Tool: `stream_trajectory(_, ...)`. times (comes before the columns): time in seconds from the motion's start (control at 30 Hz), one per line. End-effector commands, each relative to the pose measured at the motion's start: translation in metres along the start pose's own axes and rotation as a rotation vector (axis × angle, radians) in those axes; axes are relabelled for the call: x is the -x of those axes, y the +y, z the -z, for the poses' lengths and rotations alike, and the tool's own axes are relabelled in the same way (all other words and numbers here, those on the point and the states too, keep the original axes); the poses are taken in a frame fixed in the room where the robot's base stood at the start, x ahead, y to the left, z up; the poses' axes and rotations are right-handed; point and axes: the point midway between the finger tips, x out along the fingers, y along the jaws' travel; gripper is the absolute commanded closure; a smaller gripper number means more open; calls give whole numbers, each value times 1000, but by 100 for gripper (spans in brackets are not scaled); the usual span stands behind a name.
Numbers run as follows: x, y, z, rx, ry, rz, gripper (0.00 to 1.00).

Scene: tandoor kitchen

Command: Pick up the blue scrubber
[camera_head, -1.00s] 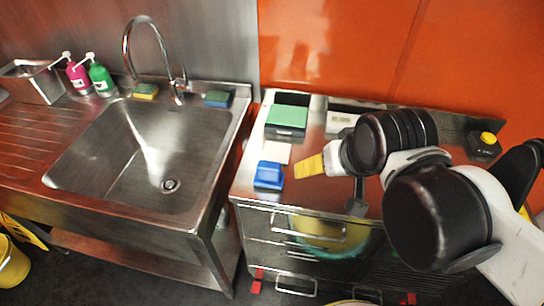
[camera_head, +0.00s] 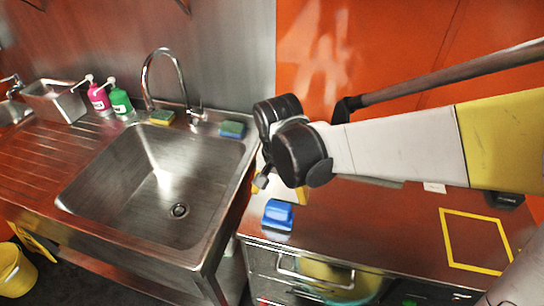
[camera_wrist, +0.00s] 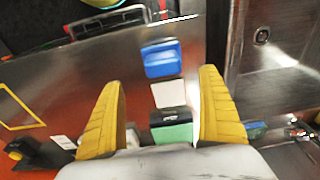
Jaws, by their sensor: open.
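The blue scrubber (camera_head: 279,213) lies on the steel counter right of the sink, near the front edge. In the wrist view the blue scrubber (camera_wrist: 162,59) sits ahead of and between the yellow fingers, apart from them. My gripper (camera_wrist: 160,100) is open and empty, with its fingers spread wide above the counter. In the head view my wrist and arm cover the back of the counter, and the fingers are mostly hidden behind them.
In the wrist view a white card (camera_wrist: 168,94) and a green-topped box (camera_wrist: 172,128) lie behind the scrubber. The sink (camera_head: 150,185) is to the left, with a blue-green sponge (camera_head: 232,129) on its rim. A yellow-taped square (camera_head: 476,240) marks clear counter at right.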

Motion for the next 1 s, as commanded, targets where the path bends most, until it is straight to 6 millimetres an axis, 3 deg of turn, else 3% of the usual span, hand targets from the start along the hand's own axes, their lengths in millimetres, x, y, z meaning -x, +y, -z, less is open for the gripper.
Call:
stream_trajectory(0.2, -39, 0, 0, 0, 1, 0, 12)
stream_trajectory(0.47, -57, -2, 0, 1, 1, 1, 12)
stream_trajectory(0.7, -95, -5, 0, 1, 2, 1, 12)
stream_trajectory(0.97, -97, -5, 1, 1, 2, 2, 12)
stream_trajectory(1.0, -97, -5, 1, 1, 2, 2, 20)
